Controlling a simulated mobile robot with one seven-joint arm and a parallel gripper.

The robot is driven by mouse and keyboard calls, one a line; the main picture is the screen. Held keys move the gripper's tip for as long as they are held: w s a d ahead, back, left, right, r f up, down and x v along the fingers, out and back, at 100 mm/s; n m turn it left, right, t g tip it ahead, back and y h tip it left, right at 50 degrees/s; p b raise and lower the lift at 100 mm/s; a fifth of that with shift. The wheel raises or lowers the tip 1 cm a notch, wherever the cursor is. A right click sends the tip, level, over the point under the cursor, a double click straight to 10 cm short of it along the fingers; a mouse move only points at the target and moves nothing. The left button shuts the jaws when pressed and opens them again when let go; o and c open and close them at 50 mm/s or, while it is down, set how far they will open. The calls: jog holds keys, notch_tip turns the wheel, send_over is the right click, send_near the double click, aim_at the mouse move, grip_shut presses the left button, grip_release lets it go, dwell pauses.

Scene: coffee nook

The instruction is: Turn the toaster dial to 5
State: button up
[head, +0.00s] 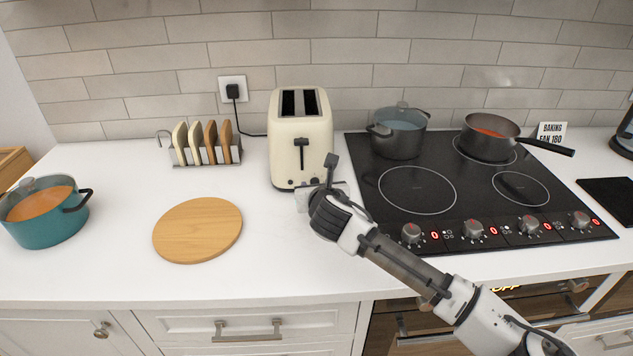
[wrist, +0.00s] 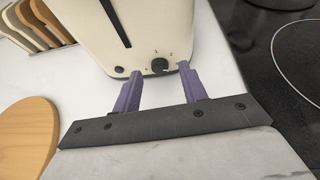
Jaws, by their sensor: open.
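The cream toaster (head: 300,135) stands on the white counter, left of the hob, with its two slots empty and a black lever on its front. In the wrist view, the toaster (wrist: 140,35) shows a small black dial (wrist: 160,65) low on its front, with small numbers around it. A black button (wrist: 119,69) is left of the dial. I cannot tell what the dial points to. My gripper (wrist: 158,82) is open and empty, its two purple fingers spread in front of the dial and seemingly apart from it. In the head view my wrist hides the dial.
A toast rack (head: 206,150) with several slices and a round wooden board (head: 198,230) are on the left. A teal pot (head: 45,210) stands at far left. The black hob (head: 450,180) holds a grey pot (head: 398,135) and a pan (head: 488,138).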

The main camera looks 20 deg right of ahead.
jog(key=shift+w+f, duration=0.2)
jog(key=shift+w, duration=0.25)
grip_shut()
jog(key=shift+d, duration=0.1)
jog(key=shift+f+m, duration=0.1)
jog(key=shift+m, duration=0.2)
jog(key=shift+d+f+m+t+y+b, duration=0.1)
jog(key=shift+m+t+y+b, duration=0.15)
jog(key=shift+m+y+b, duration=0.3)
jog(key=shift+d+f+m+t+y+b, duration=0.1)
jog(key=shift+m+t+y+b, duration=0.2)
jog(key=shift+m+b, duration=0.35)
jog(key=shift+s+d+m+t+y+b, duration=0.1)
jog(key=shift+m+t+y+b, duration=0.25)
jog(key=shift+m+y+b, duration=0.55)
jog(key=shift+r+m+b, duration=0.15)
jog(key=shift+m+b, duration=0.15)
